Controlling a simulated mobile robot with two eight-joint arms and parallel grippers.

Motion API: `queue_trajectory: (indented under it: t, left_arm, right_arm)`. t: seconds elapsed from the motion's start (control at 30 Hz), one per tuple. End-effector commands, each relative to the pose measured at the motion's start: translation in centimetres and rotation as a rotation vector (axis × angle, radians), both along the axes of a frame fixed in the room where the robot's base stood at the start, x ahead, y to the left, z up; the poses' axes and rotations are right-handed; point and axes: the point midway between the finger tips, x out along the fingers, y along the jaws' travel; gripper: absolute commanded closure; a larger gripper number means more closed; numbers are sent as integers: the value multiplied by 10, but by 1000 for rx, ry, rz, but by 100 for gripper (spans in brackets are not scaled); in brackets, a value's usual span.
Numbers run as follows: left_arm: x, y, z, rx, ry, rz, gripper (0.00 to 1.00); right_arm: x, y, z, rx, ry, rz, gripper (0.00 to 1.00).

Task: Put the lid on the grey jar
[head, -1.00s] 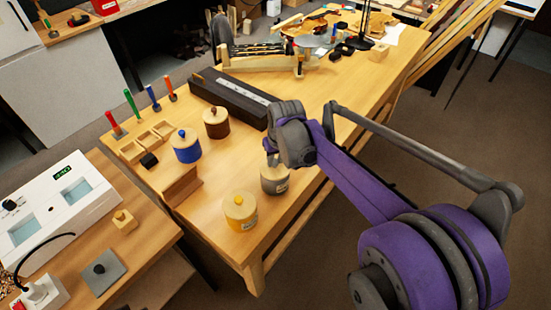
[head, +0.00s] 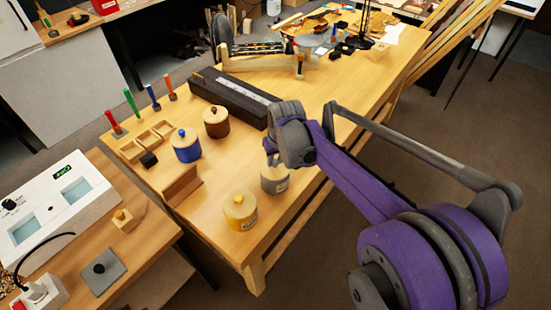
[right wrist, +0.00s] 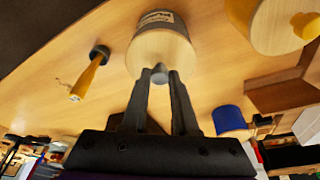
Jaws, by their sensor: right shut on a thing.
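The grey jar (head: 274,181) stands upright near the front edge of the wooden bench. My right gripper (head: 272,158) is directly above it, pointing down. In the right wrist view my right gripper (right wrist: 160,76) is shut on the small grey knob of a pale wooden lid (right wrist: 155,55). The lid lies over the mouth of the grey jar (right wrist: 158,22), with no clear gap between them; whether it is fully seated I cannot tell. In the head view the gripper mostly hides the lid. My left gripper is not in view.
A yellow jar (head: 240,211) stands close by at the front left. A blue jar (head: 186,146) and a brown jar (head: 216,122) stand further back, near a wooden block (head: 181,186). A long black case (head: 234,98) lies behind.

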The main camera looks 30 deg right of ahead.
Motion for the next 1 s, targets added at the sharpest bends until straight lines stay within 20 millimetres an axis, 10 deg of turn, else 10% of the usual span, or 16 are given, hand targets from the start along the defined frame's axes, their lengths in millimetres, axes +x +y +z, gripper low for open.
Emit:
queue_trajectory:
  t: [0.43,0.47,0.6,0.83,1.0]
  left_arm:
    - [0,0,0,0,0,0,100]
    - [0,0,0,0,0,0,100]
    - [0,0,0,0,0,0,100]
    - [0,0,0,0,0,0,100]
    - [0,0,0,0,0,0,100]
  right_arm:
    - [0,0,0,0,0,0,100]
    - [0,0,0,0,0,0,67]
    - [0,0,0,0,0,0,42]
    - [0,0,0,0,0,0,38]
    - [0,0,0,0,0,0,9]
